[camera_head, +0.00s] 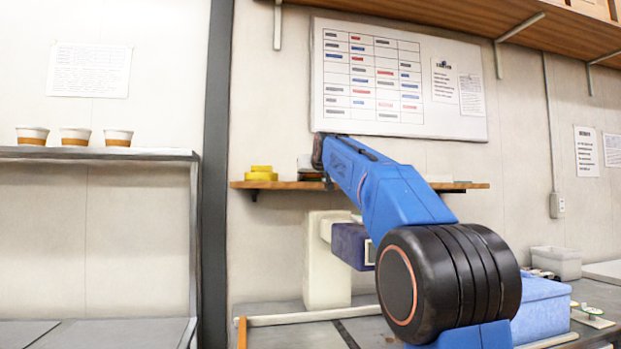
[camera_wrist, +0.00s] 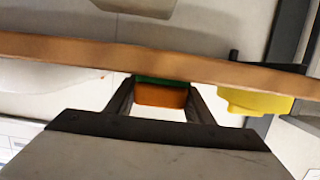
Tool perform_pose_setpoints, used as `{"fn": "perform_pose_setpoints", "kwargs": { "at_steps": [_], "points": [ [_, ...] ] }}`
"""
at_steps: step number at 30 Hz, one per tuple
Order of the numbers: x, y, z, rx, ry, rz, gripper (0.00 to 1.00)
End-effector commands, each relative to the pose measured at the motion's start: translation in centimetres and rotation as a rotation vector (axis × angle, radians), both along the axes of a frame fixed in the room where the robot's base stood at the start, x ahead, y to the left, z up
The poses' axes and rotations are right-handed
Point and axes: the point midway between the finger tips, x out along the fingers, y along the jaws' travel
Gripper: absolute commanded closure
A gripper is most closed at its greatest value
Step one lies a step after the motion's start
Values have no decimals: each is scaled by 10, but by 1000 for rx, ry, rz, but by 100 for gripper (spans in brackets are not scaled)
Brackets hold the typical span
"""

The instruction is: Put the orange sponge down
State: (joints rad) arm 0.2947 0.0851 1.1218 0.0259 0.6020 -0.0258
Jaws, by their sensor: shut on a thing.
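The orange sponge (camera_wrist: 160,97), with a green layer along one side, is between the two fingers of my gripper (camera_wrist: 161,88) in the wrist view. My gripper is shut on it. The sponge is close to the edge of the wooden wall shelf (camera_wrist: 75,48); I cannot tell whether it touches the shelf. In the head view my blue arm reaches up to the same wooden shelf (camera_head: 270,185). My gripper and the sponge cannot be made out clearly there.
A stack of yellow things (camera_head: 261,174) stands on the shelf left of my arm; yellow also shows in the wrist view (camera_wrist: 255,100). A whiteboard (camera_head: 400,120) hangs above. Several cups (camera_head: 75,137) stand on a grey rack at left. A blue box (camera_head: 543,308) is on the counter.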

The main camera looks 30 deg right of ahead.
Motion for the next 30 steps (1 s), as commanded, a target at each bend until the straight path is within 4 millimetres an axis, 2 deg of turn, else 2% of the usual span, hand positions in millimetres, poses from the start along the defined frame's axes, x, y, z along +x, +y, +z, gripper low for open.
{"fn": "perform_pose_setpoints", "kwargs": {
  "at_steps": [7, 8, 10, 21, 26, 30],
  "points": [
    [0, 0, -2, 0, 0, 0, 95],
    [0, 0, -2, 0, -1, 0, 50],
    [0, 0, -2, 0, -1, 0, 34],
    [0, 0, 1, 0, 0, 0, 34],
    [-16, 4, 5, 0, -1, 0, 34],
    [-38, 11, 11, -1, -2, 0, 34]
  ]
}}
